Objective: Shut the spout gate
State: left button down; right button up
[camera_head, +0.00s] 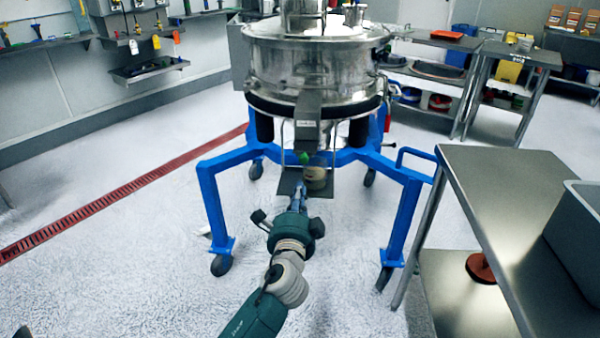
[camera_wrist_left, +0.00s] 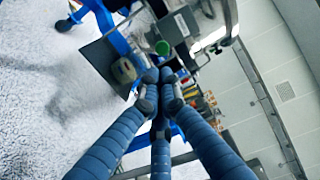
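The steel sifter (camera_head: 312,70) stands on a blue frame (camera_head: 235,155). Its spout area is low at the front, under a grey box (camera_head: 307,108). A green knob (camera_head: 304,158) is there; it also shows in the left wrist view (camera_wrist_left: 162,47), just beyond my fingertips. I cannot tell whether the gate is open or shut. My left gripper (camera_head: 299,190) is below and in front of the knob. In the left wrist view its long blue fingers (camera_wrist_left: 160,92) converge with tips close together, apparently shut, with nothing clearly held. My right gripper is out of view.
A grey plate (camera_head: 287,183) and a beige rounded object (camera_head: 315,178) are under the spout. A steel table (camera_head: 500,190) with a grey bin (camera_head: 580,235) is at right. Blue frame legs flank the spout. The floor at left is clear.

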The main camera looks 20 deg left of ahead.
aim_at(304, 163)
pick_arm(q)
jog(key=b+x, duration=0.1)
jog(key=x, duration=0.8)
jog(key=shift+w+a+f, duration=0.1)
jog(key=shift+w, duration=0.75)
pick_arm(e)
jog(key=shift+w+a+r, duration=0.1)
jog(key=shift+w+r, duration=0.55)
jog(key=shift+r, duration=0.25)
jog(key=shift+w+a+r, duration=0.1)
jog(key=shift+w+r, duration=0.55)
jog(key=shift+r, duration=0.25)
